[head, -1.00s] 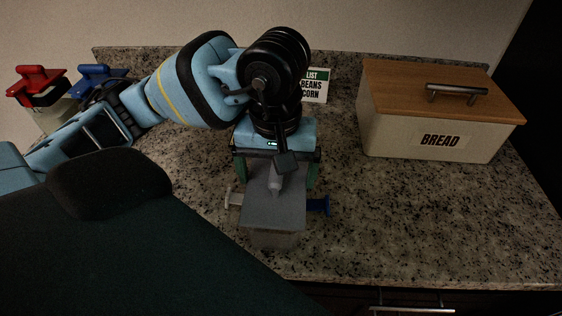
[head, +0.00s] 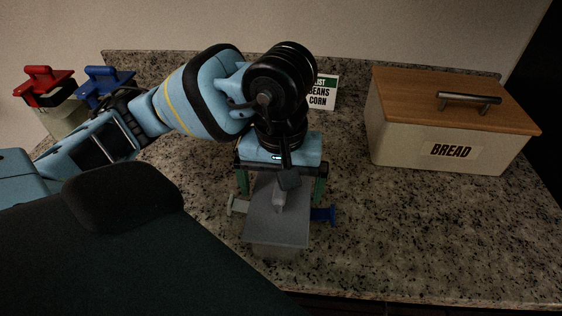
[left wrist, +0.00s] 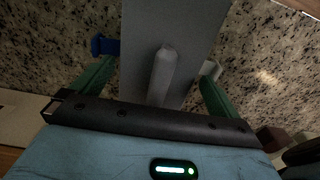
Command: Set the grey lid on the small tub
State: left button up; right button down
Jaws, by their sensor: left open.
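The grey lid (head: 262,222), a flat plate with an upright grip (head: 279,198), lies over the small tub (head: 275,251), whose pale front wall shows below the lid's near edge. I cannot tell whether the lid is fully seated. A blue tab (head: 325,215) and a pale tab (head: 236,205) stick out at its sides. My left gripper (head: 281,197) is open, its green fingers on either side of the lid's grip and apart from it. In the left wrist view the grip (left wrist: 163,72) stands between the spread fingers. My right gripper is out of view.
A bread box (head: 420,135) with a wooden top stands at right. A sign (head: 322,92) stands behind my gripper. Red-lidded (head: 45,85) and blue-lidded (head: 103,85) containers stand at back left. The counter between tub and bread box is clear.

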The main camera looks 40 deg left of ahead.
pick_arm(q)
notch_tip(320, 180, up, 8)
jog(key=shift+f+p, duration=0.1)
jog(key=shift+p, duration=0.45)
dwell(0.7)
